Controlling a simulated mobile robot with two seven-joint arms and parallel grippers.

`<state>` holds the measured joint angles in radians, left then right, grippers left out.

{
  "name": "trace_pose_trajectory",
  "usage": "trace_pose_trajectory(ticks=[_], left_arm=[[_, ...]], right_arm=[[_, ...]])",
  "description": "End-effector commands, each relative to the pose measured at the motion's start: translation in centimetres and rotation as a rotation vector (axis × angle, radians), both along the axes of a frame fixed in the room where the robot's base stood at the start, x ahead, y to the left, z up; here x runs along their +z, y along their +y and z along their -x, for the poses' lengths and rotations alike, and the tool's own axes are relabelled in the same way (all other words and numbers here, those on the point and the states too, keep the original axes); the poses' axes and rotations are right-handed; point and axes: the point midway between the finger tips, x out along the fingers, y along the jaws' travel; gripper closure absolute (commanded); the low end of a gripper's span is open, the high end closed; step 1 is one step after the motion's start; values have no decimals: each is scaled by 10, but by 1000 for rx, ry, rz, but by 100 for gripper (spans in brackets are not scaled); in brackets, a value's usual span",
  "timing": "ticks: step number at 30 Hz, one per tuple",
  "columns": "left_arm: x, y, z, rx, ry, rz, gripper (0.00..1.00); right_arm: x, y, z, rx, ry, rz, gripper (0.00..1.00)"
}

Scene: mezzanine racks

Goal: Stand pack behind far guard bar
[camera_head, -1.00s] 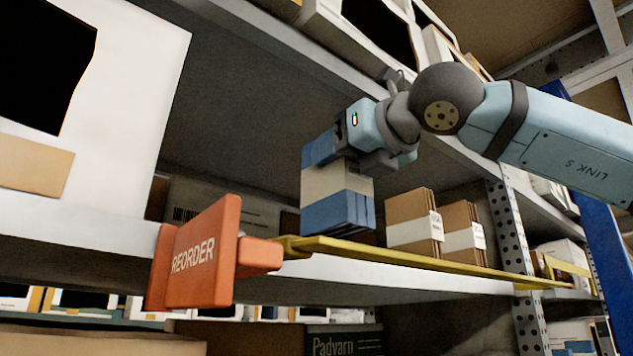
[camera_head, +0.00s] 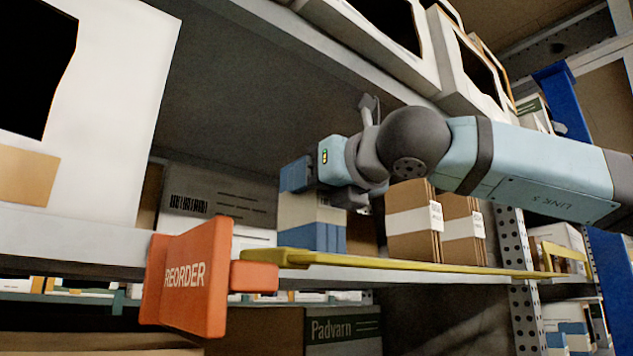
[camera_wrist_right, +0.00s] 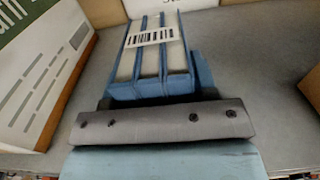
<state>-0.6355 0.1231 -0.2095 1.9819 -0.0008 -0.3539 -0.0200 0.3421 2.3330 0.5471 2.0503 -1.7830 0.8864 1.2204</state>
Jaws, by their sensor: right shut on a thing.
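The pack (camera_head: 314,221) is a blue and cream bundle of several flat boxes, upright in the head view. My right gripper (camera_head: 318,180) is shut on its upper part. The pack also shows in the right wrist view (camera_wrist_right: 152,62), with a barcode label across its top. The yellow guard bar (camera_head: 400,264) runs along the shelf's front edge, and the pack is behind it. The bar hides the pack's bottom, so I cannot tell whether it touches the shelf. My left gripper is not in view.
Brown cartons with white bands (camera_head: 413,222) stand right of the pack. A grey box with a barcode (camera_head: 205,207) stands behind to the left. An orange REORDER sign (camera_head: 188,278) sticks out at the bar's left end. The upper shelf is close above my arm.

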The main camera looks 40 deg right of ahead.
Motion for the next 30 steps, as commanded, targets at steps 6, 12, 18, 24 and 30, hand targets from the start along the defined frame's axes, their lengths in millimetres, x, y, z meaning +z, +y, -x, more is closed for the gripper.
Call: trace_pose_trajectory(ticks=[6, 12, 18, 24, 30], left_arm=[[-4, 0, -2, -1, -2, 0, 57], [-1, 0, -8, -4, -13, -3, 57], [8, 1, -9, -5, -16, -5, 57], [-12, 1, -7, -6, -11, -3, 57], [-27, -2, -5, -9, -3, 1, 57]], right_arm=[[-2, 0, 0, 0, 1, 0, 26], [-2, 0, 0, 0, 0, 0, 21], [3, 0, 0, 0, 0, 0, 21], [-3, 4, 35, 2, -5, 0, 21], [-2, 9, 79, 0, -5, 0, 21]])
